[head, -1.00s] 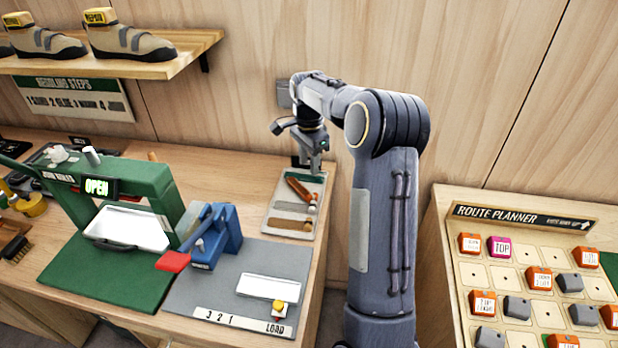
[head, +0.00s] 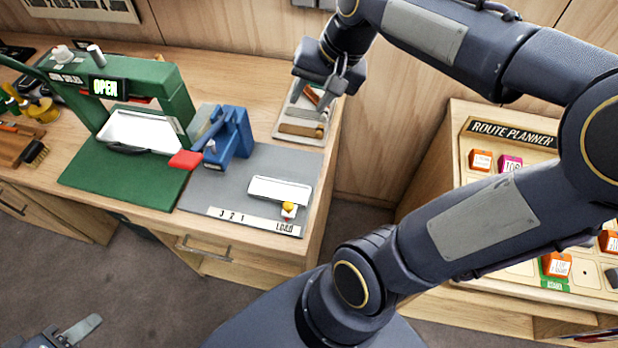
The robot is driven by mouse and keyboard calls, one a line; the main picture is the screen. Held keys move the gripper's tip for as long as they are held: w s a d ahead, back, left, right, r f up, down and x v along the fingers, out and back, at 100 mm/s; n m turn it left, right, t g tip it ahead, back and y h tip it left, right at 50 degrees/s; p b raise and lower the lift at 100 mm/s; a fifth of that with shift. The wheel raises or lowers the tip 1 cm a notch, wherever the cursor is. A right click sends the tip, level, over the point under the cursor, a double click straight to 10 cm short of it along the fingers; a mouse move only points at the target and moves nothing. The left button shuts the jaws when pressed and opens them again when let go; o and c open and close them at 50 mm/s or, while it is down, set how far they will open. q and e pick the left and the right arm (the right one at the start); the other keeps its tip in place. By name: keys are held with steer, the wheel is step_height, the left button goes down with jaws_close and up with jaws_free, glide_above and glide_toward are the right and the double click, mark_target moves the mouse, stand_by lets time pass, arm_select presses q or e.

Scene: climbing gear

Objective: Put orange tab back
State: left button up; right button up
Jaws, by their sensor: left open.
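Orange tabs sit on the Route Planner board at the right. One orange tab (head: 480,160) is at its upper left, beside a pink tab (head: 510,164). Another orange tab (head: 556,265) is at the front edge on a green patch. I cannot tell which tab the task means. My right gripper (head: 326,97) points down over the small tray (head: 300,137) at the back of the workbench, away from the board. Its fingertips are too small to judge. My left gripper (head: 78,330) is open at the bottom left corner, partly cut off. My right arm hides much of the board.
The workbench holds a green press (head: 180,95) marked OPEN, a blue clamp (head: 235,135) with a red lever, and a grey mat with a white plate (head: 280,190). A gap with floor separates bench and board (head: 450,160).

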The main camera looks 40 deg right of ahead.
steer(key=s+a+f+n, duration=0.3)
steer(key=s+a, duration=0.1)
steer(key=s, duration=0.1)
steer(key=s+a+f+n+t+y, duration=0.1)
steer(key=s+a+f+n, duration=0.2)
steer(key=s+a, duration=0.2)
steer(key=shift+s+a+n+t, duration=0.3)
steer(key=shift+s+n, duration=0.1)
steer(key=shift+s, duration=0.35)
